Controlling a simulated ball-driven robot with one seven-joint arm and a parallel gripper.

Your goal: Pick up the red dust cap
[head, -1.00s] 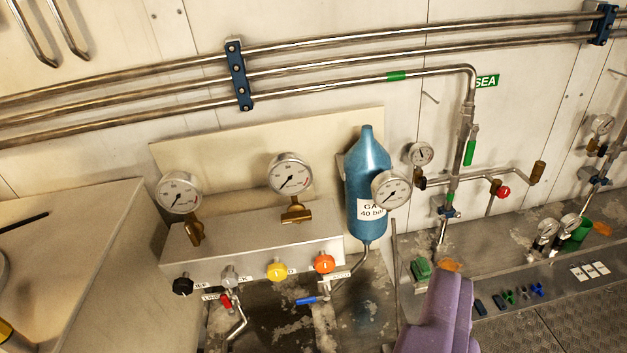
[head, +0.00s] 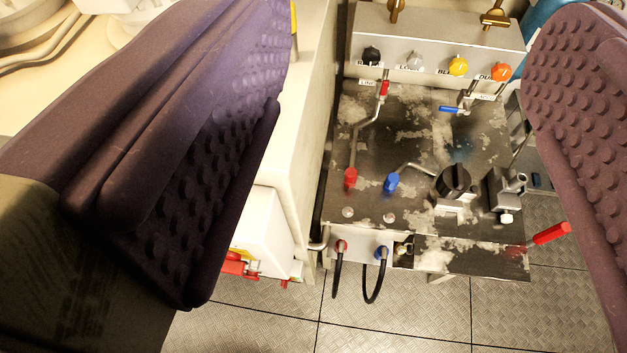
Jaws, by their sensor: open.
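A small red cap (head: 350,178) sits on the end of a thin bent pipe, at the left of the dark stained bench top (head: 410,130). It looks like the red dust cap. A similar blue cap (head: 391,182) sits just to its right on another pipe. My gripper (head: 415,185) is open and empty. Its two purple studded fingers frame the bench left and right, in the foreground. The red cap shows between them, beyond the gripper and untouched.
A knobbed panel (head: 435,40) stands behind the bench. A black knob (head: 455,182) and a red lever (head: 551,233) are at the right. A white cabinet (head: 290,150) borders the left.

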